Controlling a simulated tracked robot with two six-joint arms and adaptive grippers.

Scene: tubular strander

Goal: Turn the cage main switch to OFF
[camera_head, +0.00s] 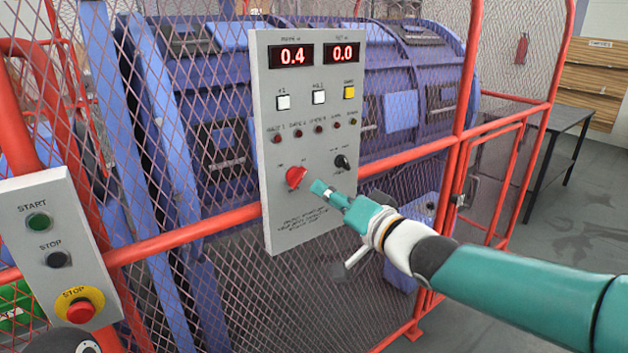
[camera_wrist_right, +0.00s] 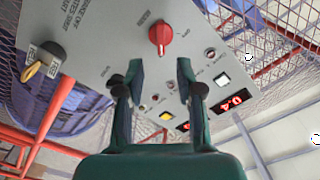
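The grey control panel (camera_head: 312,222) hangs on the cage mesh. Its red rotary switch (camera_head: 296,176) sits at the lower left, with its grip tilted; the small labels around it are too blurred to read. In the wrist view the red switch (camera_wrist_right: 161,36) lies beyond and between my fingertips. My right gripper (camera_head: 318,187) is just right of and below the red switch in the head view. In the wrist view my right gripper (camera_wrist_right: 156,80) has its two fingers apart with nothing between them. I see no touch on the switch.
A black knob (camera_head: 342,162) is close to the red switch. Above are lamps, buttons and displays reading 0.4 and 0.0. A start/stop box (camera_head: 52,215) with a red mushroom button stands at the left. Red rails (camera_head: 200,235) cross behind the panel.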

